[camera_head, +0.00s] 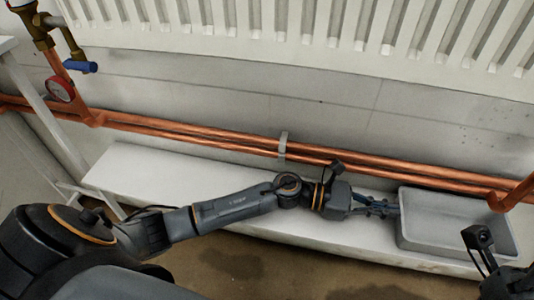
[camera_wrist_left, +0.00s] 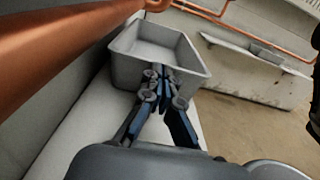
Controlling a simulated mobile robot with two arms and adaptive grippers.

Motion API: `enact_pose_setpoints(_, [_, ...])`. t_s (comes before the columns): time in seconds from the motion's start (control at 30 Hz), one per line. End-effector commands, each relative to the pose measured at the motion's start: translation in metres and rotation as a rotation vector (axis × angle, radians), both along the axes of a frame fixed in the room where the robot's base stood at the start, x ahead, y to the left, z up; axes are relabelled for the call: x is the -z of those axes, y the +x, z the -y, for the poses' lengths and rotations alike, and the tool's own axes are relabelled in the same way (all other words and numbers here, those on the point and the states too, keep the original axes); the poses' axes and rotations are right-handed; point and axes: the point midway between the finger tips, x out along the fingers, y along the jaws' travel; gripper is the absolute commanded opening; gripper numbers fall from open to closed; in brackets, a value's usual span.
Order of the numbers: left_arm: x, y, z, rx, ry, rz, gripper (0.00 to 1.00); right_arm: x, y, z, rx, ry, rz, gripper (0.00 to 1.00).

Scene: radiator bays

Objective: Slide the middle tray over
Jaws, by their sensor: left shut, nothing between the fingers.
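A grey open tray (camera_head: 455,246) rests on the right part of a long white ledge, and it looks empty. In the left wrist view, the tray (camera_wrist_left: 126,72) stands straight ahead. My left gripper (camera_head: 388,208) is shut with nothing in it. Its fingertips are at the tray's left end wall, touching or almost touching it. In the left wrist view, the closed fingers (camera_wrist_left: 161,78) overlap the tray's near wall.
Copper pipes (camera_head: 220,137) run along the wall just behind the ledge, with a bracket (camera_head: 283,146). A white radiator (camera_head: 300,35) hangs above. A red gauge (camera_head: 60,89) and a blue-handled valve (camera_head: 80,67) are at the left. The ledge (camera_head: 135,172) is bare left of the tray.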

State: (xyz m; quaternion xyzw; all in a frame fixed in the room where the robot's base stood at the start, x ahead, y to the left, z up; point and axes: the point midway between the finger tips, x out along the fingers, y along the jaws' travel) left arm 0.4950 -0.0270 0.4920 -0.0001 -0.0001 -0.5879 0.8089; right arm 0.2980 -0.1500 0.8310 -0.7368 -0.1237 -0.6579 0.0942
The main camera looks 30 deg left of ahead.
Motion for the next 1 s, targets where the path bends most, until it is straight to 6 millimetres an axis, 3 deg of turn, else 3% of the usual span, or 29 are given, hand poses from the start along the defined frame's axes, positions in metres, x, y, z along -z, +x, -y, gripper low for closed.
enact_pose_setpoints(0.17, [0.002,-0.007,-0.021,-0.003,0.002,-0.003,0.0,0.0,0.0,0.0,0.001,-0.002,0.001,0.4])
enact_pose_setpoints(0.4, [0.002,-0.023,-0.071,-0.002,0.003,-0.002,0.0,0.0,0.0,0.0,0.002,-0.002,0.001,0.4])
enact_pose_setpoints(0.6, [0.001,-0.033,-0.102,-0.001,0.001,-0.003,0.0,0.0,0.0,0.0,0.002,-0.003,0.001,0.4])
enact_pose_setpoints(1.0, [0.0,-0.037,-0.114,0.0,0.0,-0.001,0.0,0.0,0.0,0.0,0.002,-0.003,0.001,0.4])
